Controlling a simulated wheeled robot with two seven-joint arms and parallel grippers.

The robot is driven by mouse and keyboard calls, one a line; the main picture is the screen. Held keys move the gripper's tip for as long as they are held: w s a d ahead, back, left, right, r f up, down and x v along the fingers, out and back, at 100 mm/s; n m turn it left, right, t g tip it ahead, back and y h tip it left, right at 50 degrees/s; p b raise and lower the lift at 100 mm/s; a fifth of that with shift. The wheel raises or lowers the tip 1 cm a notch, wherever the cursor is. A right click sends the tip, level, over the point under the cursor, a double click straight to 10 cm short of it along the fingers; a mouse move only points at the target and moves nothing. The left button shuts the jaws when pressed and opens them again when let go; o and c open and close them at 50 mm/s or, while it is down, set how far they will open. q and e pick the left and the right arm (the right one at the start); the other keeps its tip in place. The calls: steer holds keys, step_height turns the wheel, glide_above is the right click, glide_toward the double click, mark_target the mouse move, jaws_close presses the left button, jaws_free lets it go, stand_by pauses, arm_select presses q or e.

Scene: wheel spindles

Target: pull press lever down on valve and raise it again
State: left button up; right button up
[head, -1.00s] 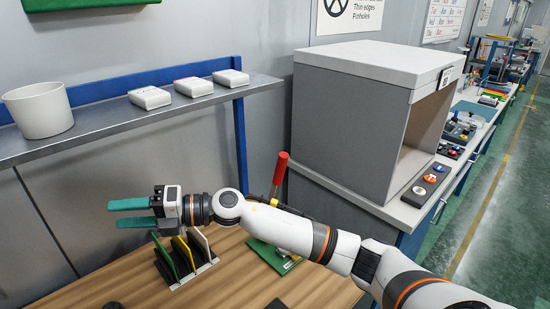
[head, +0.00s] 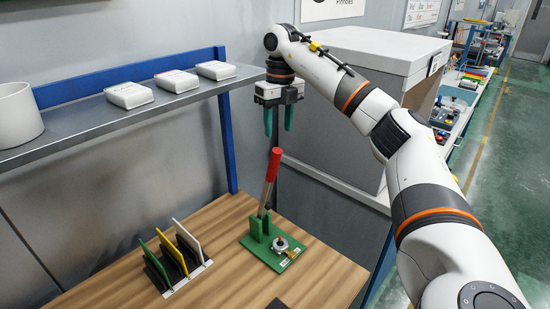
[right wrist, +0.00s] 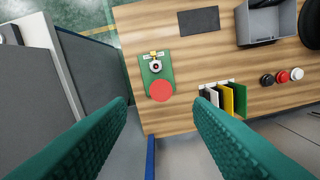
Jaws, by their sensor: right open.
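The press stands on the wooden table as a green base (head: 258,250) with a lever (head: 271,176) that has a red grip and points up, tilted slightly right. A round metal valve part (head: 281,243) sits on the base in front of the lever. My right gripper (head: 278,120) is open and empty, fingers pointing down, just above the red grip and not touching it. In the right wrist view the red grip end (right wrist: 161,90) shows as a disc between and beyond the open green fingers (right wrist: 160,118). My left gripper is not in view.
A rack (head: 188,277) with green, yellow and white plates stands left of the press. A metal shelf (head: 90,122) holds white boxes and a white pot. A grey cabinet (head: 335,140) stands right behind my arm. A grey bin (right wrist: 268,24) lies farther along the table.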

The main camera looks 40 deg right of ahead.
mark_target(277, 155)
steer(key=f+p, duration=0.3)
steer(key=f, duration=0.6)
steer(key=shift+a, duration=0.2)
steer(key=shift+w+f, duration=0.1)
steer(key=shift+f, duration=0.5)
jaws_close()
